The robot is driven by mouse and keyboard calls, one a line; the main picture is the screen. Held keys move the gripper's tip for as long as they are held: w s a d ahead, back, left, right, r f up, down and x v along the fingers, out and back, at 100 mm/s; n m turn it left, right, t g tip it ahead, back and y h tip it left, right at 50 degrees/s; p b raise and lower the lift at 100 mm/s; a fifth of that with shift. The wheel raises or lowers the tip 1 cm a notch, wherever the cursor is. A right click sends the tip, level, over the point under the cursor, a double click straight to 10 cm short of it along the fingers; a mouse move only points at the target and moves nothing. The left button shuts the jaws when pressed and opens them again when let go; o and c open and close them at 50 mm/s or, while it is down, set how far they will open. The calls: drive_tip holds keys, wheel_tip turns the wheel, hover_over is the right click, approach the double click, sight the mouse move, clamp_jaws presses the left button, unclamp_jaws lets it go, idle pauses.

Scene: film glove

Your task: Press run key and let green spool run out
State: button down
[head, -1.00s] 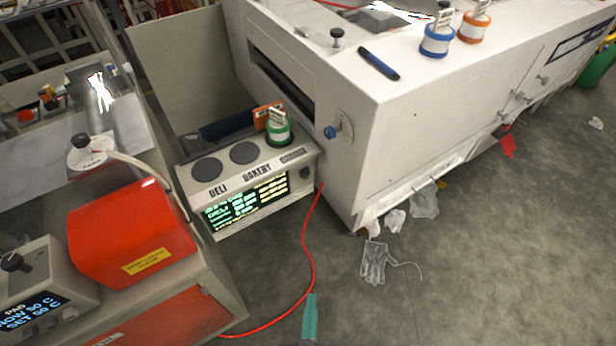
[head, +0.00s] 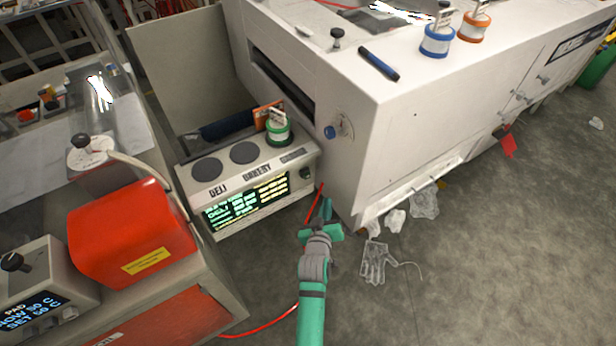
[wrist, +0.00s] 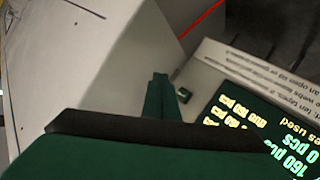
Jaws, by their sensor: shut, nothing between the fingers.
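The green spool (head: 279,131) stands upright on the right-hand pad of the counter console (head: 187,197), above its "GARAGE"-like label, too small to read surely. A dark round key (head: 306,173) sits on the console front, right of the lit screen (head: 247,203). My gripper (head: 325,207) is shut and empty, in front of and below the key in the head view.
The white machine (head: 440,120) stands close on the right, with a blue knob (head: 331,132) on its side. A red box (head: 130,232) is at left.

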drive_tip(key=shift+w, duration=0.15)
drive_tip(key=w+a, duration=0.5)
drive_tip(key=w, duration=0.2)
idle(0.6)
drive_tip(key=shift+a, duration=0.1)
idle(1.9)
drive_tip(key=shift+w+a, duration=0.2)
drive_tip(key=shift+w, duration=0.15)
drive_tip(key=shift+w+a, duration=0.3)
drive_tip(key=shift+w, duration=0.05)
idle(0.8)
idle(0.4)
drive_tip(key=shift+s+d, duration=0.55)
drive_tip(key=shift+s, duration=0.2)
drive_tip(key=shift+s+d, duration=0.75)
drive_tip(key=shift+s, duration=0.25)
drive_tip(key=shift+s+d, duration=0.7)
drive_tip(key=shift+s, duration=0.3)
